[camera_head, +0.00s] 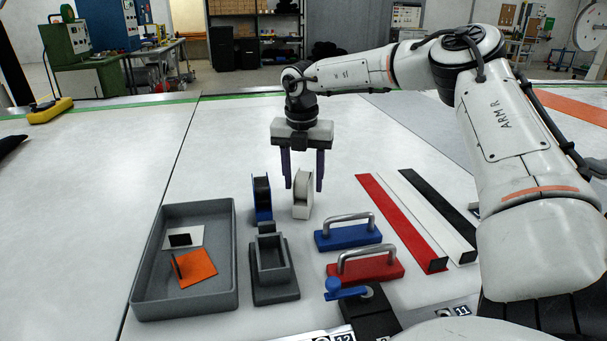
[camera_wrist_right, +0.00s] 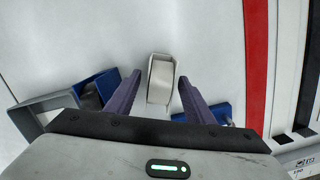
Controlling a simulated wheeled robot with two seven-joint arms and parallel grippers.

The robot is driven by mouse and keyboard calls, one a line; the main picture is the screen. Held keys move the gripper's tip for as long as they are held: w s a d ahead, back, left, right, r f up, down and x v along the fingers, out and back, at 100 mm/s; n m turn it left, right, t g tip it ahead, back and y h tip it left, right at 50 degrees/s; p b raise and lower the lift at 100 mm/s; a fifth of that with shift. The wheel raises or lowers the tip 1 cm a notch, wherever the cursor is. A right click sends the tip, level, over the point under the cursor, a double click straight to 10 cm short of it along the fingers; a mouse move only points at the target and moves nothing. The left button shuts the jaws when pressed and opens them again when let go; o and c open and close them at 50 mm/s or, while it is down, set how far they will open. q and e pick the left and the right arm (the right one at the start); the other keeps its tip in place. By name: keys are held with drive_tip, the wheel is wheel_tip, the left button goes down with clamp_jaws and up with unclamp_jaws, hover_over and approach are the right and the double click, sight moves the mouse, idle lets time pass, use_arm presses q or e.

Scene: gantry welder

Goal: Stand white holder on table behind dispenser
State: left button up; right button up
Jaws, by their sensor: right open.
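The white holder (camera_head: 302,197) stands upright on the white table, just right of a similar blue holder (camera_head: 262,196) with a dark disc. A grey stand with an open box (camera_head: 272,262) is in front of them; I cannot tell for certain which piece is the dispenser. My right gripper (camera_head: 303,186) is open and points down over the white holder. In the right wrist view the white holder (camera_wrist_right: 161,80) lies between the spread purple fingers (camera_wrist_right: 160,84), with a gap on each side. My left gripper is not in view.
A grey tray (camera_head: 226,275) with a white and an orange piece is at left. Blue (camera_head: 348,236) and red (camera_head: 365,269) handled blocks stand front right. Red (camera_head: 400,222), white and black bars lie farther right. The table behind the holders is clear.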

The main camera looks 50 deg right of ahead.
wheel_tip(320, 180, up, 12)
drive_tip(key=a, duration=0.1)
drive_tip(key=shift+s+a, duration=0.15)
drive_tip(key=shift+s, duration=0.2)
drive_tip(key=shift+r, duration=0.1)
